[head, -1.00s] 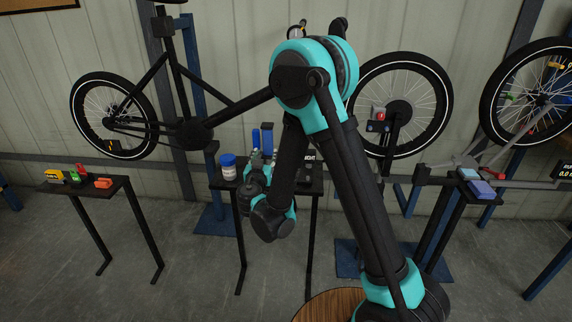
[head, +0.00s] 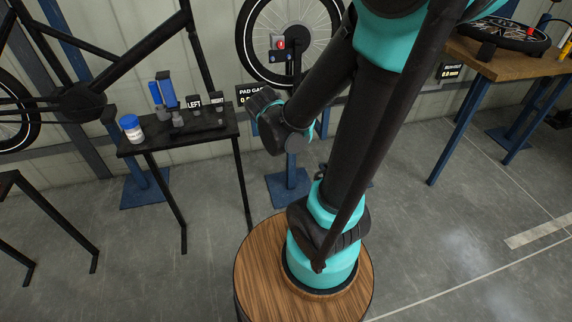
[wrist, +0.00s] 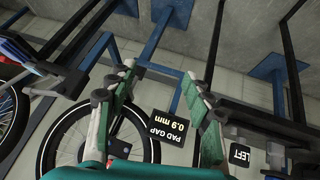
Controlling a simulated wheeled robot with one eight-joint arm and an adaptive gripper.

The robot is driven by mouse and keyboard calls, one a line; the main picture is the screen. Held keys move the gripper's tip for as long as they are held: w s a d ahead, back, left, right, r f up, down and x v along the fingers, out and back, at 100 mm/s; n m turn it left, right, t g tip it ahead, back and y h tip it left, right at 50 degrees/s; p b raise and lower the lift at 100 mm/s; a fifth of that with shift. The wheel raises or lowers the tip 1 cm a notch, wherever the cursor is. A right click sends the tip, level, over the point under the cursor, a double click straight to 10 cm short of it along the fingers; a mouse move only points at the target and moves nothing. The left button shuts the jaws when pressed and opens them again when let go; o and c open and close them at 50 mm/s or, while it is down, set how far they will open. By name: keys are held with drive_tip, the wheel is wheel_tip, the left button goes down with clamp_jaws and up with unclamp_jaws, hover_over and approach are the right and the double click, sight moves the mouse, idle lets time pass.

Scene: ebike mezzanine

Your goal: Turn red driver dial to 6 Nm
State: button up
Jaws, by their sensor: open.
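I cannot clearly pick out a red driver or its torque dial, and no 6 Nm marking is readable. A small red part (head: 281,43) shows on a stand in front of the wheel in the head view, but I cannot tell what it is. My gripper (wrist: 160,74) is open and empty in the wrist view, its two green-padded fingers wide apart. An upside-down PAD GAP 0.9 mm sign (wrist: 172,125) shows beyond and between them. In the head view my fingers are not distinguishable beside the dark wrist.
A small black table (head: 195,141) at the left holds a white jar with a blue lid (head: 131,128), blue upright parts (head: 164,92) and LEFT and RIGHT labels. A wooden bench (head: 487,64) with a wheel (head: 502,36) stands at the right. Floor at lower right is clear.

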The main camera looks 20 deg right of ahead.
drive_tip(key=s+f+n+g+y, duration=0.1)
drive_tip(key=s+f+g+y, duration=0.1)
drive_tip(key=s, duration=0.9)
drive_tip(key=shift+a+f+y, duration=0.35)
drive_tip(key=shift+f+y, duration=0.1)
drive_tip(key=shift+y, duration=0.15)
drive_tip(key=shift+o, duration=1.3)
